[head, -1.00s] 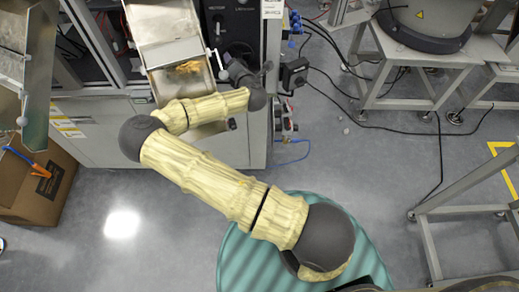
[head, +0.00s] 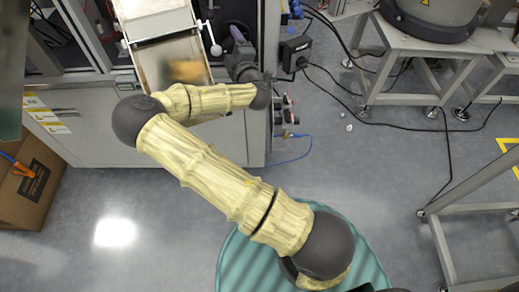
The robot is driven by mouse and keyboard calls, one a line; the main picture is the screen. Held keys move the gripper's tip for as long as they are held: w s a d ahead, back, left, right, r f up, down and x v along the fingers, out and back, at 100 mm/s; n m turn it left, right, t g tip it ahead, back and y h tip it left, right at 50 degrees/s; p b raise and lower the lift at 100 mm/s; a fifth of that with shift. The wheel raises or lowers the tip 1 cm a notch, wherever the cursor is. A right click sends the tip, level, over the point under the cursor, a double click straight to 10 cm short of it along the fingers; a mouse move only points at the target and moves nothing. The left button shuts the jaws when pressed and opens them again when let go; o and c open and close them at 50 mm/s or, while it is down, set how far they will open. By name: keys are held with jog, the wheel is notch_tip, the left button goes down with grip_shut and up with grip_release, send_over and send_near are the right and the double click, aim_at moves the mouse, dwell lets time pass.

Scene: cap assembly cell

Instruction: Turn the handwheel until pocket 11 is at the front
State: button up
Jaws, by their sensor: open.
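My arm crosses the view from lower right to the grey machine cabinet. My gripper (head: 238,38) is a small dark shape at the machine's front face, just right of the metal chute. It is seen from above and behind, so the gap between its fingers is hard to make out. A dark round part, probably the handwheel (head: 232,24), shows only in part beyond the gripper. I cannot tell whether the fingers touch it. No pocket number is legible, and I cannot see which pocket is at the front.
The metal chute (head: 150,70) with brownish parts inside and a white ball-ended lever (head: 215,50) are close left of the gripper. A black box (head: 295,52) with cables is to the right. A cardboard box (head: 32,180) stands at left. Open floor lies in front of the cabinet.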

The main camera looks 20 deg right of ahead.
jog(key=m+b, duration=0.1)
jog(key=m+t+h+b, duration=0.1)
jog(key=m, duration=0.1)
jog(key=shift+f+b, duration=0.25)
jog(key=shift+b, duration=0.1)
jog(key=shift+s+r+m, duration=0.2)
jog(key=shift+s+m, duration=0.15)
jog(key=shift+m, duration=0.05)
jog(key=s+f+p, duration=0.2)
jog(key=s+p, duration=0.2)
jog(key=s, duration=0.7)
jog(key=shift+p, duration=0.3)
jog(key=shift+s+p, duration=0.2)
jog(key=shift+p, duration=0.2)
